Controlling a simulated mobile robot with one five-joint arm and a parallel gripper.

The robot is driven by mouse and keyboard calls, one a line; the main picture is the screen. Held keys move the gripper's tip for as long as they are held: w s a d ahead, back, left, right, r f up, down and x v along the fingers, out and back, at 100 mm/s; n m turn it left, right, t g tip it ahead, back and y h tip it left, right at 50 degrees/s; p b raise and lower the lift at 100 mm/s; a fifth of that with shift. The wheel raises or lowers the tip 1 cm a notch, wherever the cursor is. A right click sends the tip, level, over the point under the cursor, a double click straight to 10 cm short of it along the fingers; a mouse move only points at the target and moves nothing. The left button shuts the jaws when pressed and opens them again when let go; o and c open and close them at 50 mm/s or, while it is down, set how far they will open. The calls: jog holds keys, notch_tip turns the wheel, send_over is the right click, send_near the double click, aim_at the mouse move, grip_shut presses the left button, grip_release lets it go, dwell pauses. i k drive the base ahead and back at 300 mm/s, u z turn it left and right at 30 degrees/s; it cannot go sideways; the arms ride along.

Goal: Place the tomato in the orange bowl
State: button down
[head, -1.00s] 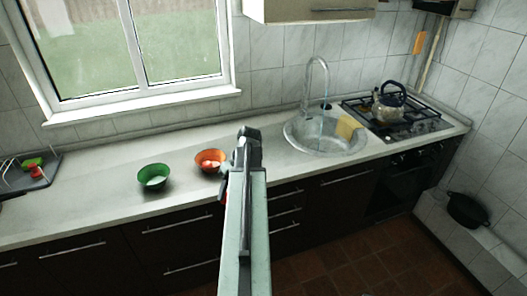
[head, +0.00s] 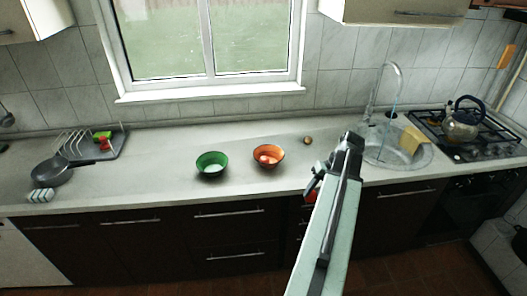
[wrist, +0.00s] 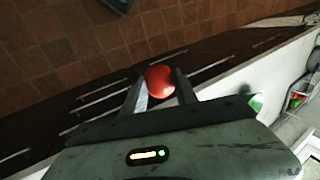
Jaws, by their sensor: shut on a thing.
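The red tomato (wrist: 160,81) is between the two fingers of my gripper (wrist: 159,77) in the wrist view, and the fingers are shut on it. In the head view, a bit of the red tomato (head: 311,197) shows beside my gripper (head: 313,184), mostly hidden by the arm. It is in front of the counter's front edge. The orange bowl (head: 260,163) stands upright on the counter, to the left of and behind my gripper. A small pale, pinkish thing lies inside the bowl.
A green bowl (head: 212,171) stands left of the orange bowl. A small brown round thing (head: 308,140) lies behind and right of it. A pan (head: 50,174) and dish rack (head: 90,146) are far left. The sink (head: 400,155) and kettle (head: 461,124) are right.

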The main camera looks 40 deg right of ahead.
aim_at(272, 160)
jog(key=i, duration=0.9)
